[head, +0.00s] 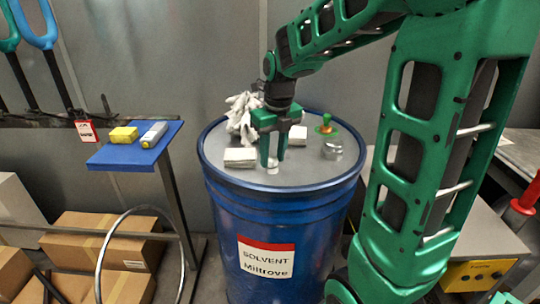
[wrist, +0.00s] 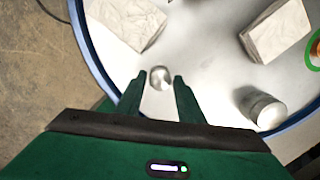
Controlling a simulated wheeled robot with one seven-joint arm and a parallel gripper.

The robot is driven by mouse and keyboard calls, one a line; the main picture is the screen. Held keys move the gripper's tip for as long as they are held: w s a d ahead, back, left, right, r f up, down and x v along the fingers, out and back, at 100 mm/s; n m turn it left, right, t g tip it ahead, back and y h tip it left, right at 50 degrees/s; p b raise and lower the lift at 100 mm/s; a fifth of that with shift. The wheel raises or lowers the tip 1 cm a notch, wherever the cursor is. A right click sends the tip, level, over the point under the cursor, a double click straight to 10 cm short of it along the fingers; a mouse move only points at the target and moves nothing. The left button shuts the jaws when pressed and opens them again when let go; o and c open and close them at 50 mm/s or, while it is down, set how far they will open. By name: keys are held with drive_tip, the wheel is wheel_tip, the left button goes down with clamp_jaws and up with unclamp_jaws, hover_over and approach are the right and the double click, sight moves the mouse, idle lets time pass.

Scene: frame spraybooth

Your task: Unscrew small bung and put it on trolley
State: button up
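The small bung (wrist: 161,77) is a short silver cap on the grey top of the blue solvent drum (head: 284,205). In the head view the bung (head: 272,164) shows low between my fingers, near the drum's front. My gripper (head: 273,160) points down over it with its two green fingers apart. In the wrist view my gripper (wrist: 158,84) has one fingertip on each side of the bung, with gaps visible; whether the tips are level with it I cannot tell. The trolley (head: 112,159) has a blue top and stands left of the drum.
A yellow block (head: 123,134) and a pale yellow-ended item (head: 153,134) lie on the trolley. Folded cloths (head: 240,157), a white crumpled heap (head: 240,115), a metal cylinder (head: 332,149) and a green-ringed fitting (head: 326,128) surround my gripper. Cardboard boxes (head: 112,240) fill the lower left.

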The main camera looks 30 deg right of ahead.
sight(273, 159)
drive_tip(key=c, duration=0.7)
drive_tip(key=shift+r, duration=2.1)
